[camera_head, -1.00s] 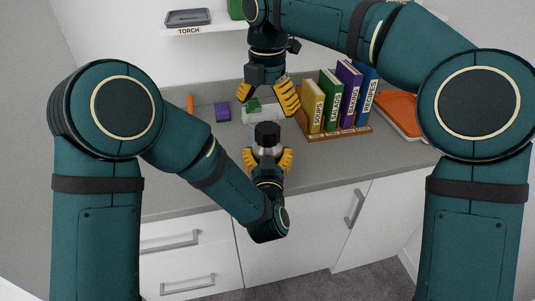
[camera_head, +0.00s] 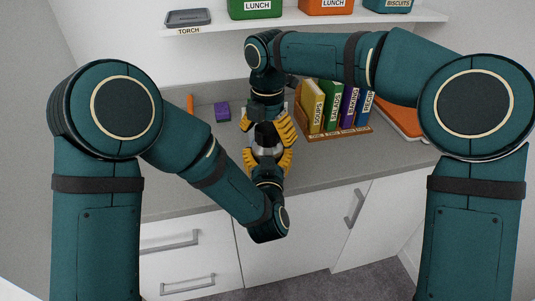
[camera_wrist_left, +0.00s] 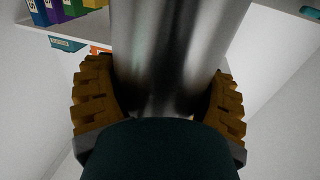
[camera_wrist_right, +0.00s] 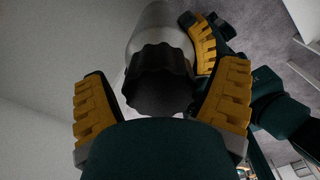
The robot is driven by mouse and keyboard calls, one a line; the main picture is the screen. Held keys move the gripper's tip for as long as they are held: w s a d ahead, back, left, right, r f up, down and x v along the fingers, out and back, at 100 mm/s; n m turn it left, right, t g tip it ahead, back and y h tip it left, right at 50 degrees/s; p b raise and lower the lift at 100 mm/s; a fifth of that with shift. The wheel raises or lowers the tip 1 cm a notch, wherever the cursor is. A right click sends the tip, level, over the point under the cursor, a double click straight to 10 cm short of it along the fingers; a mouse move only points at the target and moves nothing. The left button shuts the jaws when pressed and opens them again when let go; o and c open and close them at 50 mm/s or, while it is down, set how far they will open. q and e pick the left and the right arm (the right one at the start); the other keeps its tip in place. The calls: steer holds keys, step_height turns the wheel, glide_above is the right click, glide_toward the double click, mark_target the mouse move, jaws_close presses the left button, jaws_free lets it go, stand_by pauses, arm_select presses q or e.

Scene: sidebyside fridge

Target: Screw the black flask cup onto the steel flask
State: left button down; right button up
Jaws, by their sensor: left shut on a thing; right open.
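The steel flask (camera_wrist_left: 170,60) stands between the yellow fingers of my left gripper (camera_wrist_left: 160,105), which is shut on it. In the head view, my left gripper (camera_head: 268,161) holds the flask (camera_head: 266,150) above the counter's front part. The black flask cup (camera_wrist_right: 158,80) sits at the flask's top end, in line with it; whether it is threaded on I cannot tell. My right gripper (camera_wrist_right: 165,100) is open, its fingers on either side of the cup with gaps showing. In the head view, my right gripper (camera_head: 268,126) points down over the cup, largely hiding it.
A book rack (camera_head: 340,135) with several labelled books stands right of the grippers, close to my right one. An orange tray (camera_head: 398,118) lies farther right. A purple block (camera_head: 222,112) is at the back left. A shelf (camera_head: 300,20) with lunch boxes hangs above.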

steer(key=c, duration=1.3)
